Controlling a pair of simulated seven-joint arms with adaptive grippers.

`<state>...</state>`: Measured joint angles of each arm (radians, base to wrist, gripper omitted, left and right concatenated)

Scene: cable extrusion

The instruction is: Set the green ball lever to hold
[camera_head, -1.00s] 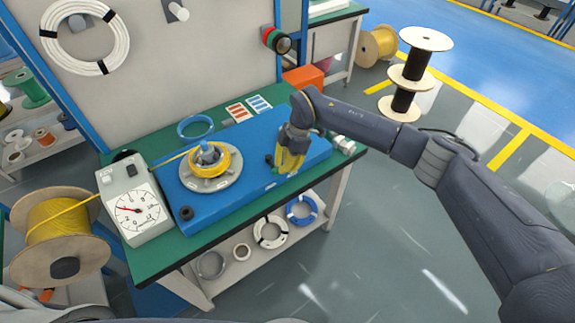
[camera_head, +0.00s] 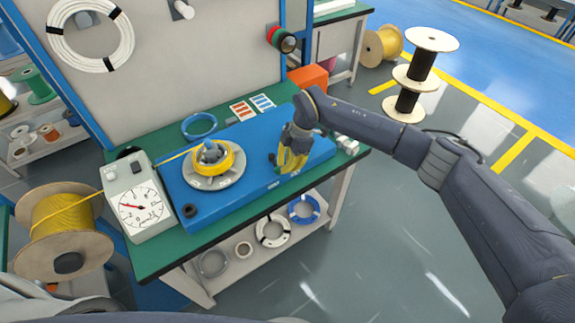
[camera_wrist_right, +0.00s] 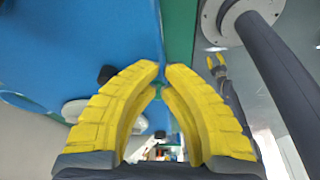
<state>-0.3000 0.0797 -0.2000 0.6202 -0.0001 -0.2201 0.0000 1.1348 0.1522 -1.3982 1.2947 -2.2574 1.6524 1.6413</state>
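My right gripper (camera_head: 287,168) points down over the right front part of the blue unit (camera_head: 225,195). Its yellow fingers hide most of what is below. In the right wrist view the fingertips (camera_wrist_right: 161,68) nearly meet, with no object clearly between them. A dark knob-like part (camera_head: 272,158) is just left of the fingers; a dark knob (camera_wrist_right: 105,73) also shows left of them in the wrist view. The green ball lever cannot be made out clearly; a little green shows between the fingers. A small, open yellow gripper (camera_wrist_right: 215,62), seemingly my left, shows in the wrist view.
Yellow cable runs from a wooden spool (camera_head: 64,225) past a dial gauge (camera_head: 139,205) to a round plate (camera_head: 213,178) on the unit. A blue cable ring (camera_head: 198,125) and label cards lie behind. White blocks (camera_head: 347,144) stand at the bench's right end.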

